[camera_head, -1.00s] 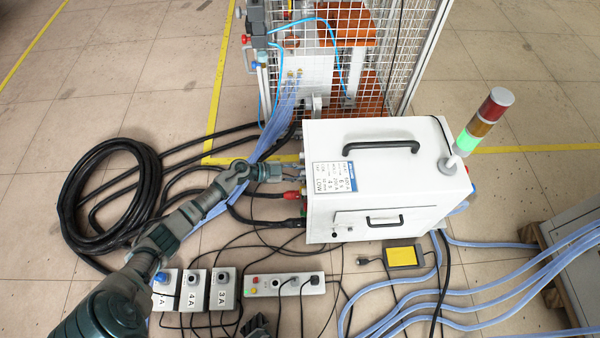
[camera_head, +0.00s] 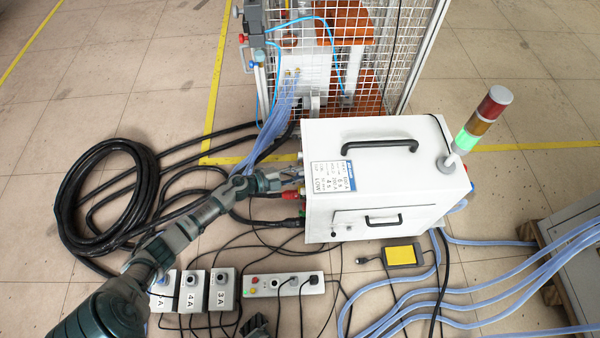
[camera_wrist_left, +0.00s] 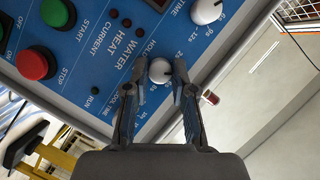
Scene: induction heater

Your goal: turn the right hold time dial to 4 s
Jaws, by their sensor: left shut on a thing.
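The white induction heater box (camera_head: 430,185) stands on the floor, and its control side, facing my left arm, is hidden in the head view. In the left wrist view its blue panel (camera_wrist_left: 92,88) shows a round white hold time dial (camera_wrist_left: 160,70). My left gripper (camera_wrist_left: 160,82) has one finger on each side of this dial and is shut on it; it also shows against the panel side in the head view (camera_head: 292,176). The dial's pointer and exact setting cannot be read. Another white dial (camera_wrist_left: 206,11), marked with time values, sits above.
A red stop button (camera_wrist_left: 36,63) and a green button (camera_wrist_left: 56,12) sit on the panel.

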